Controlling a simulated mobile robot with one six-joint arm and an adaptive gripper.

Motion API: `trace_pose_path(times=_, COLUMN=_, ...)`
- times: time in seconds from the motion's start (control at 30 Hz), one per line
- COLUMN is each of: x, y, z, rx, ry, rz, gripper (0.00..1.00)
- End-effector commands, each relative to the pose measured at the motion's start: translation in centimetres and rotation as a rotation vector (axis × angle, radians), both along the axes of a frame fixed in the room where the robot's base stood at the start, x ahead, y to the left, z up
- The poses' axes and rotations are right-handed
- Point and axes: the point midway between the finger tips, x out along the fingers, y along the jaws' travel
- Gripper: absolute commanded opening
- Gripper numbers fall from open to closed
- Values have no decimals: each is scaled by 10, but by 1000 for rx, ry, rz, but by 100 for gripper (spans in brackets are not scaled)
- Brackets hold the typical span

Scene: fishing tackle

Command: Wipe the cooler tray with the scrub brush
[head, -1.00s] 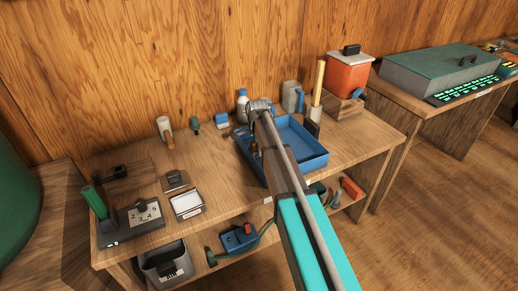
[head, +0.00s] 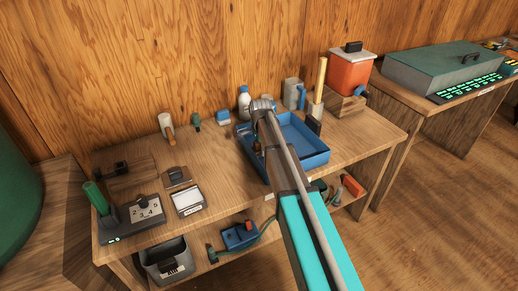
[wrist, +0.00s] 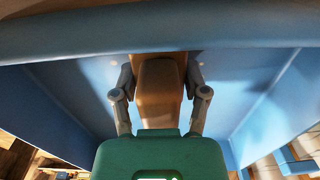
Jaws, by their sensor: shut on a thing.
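The blue cooler tray (head: 311,158) lies open on the wooden bench, with raised walls; its blue inside fills much of the wrist view (wrist: 75,80). My gripper (wrist: 160,76) is shut on the brown scrub brush (wrist: 160,92), with one finger on each side of its block-like body. In the head view the gripper (head: 257,147) is down inside the left part of the tray, partly hidden by my arm. The brush's bristles are hidden, so I cannot tell whether they touch the tray floor.
A white bottle (head: 244,105) and a small blue item (head: 222,117) stand behind the tray. A wooden-handled tool (head: 321,78) and an orange container (head: 350,75) are to its right. A scale (head: 187,202) and a numbered device (head: 148,211) are at left.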

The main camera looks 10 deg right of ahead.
Motion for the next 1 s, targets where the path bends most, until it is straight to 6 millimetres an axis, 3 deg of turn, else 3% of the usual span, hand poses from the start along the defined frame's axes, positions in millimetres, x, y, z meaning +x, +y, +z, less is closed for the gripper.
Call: trace_pose_path(times=1.0, x=11, y=-39, z=2, rx=0, ry=1, rz=-1, gripper=20)
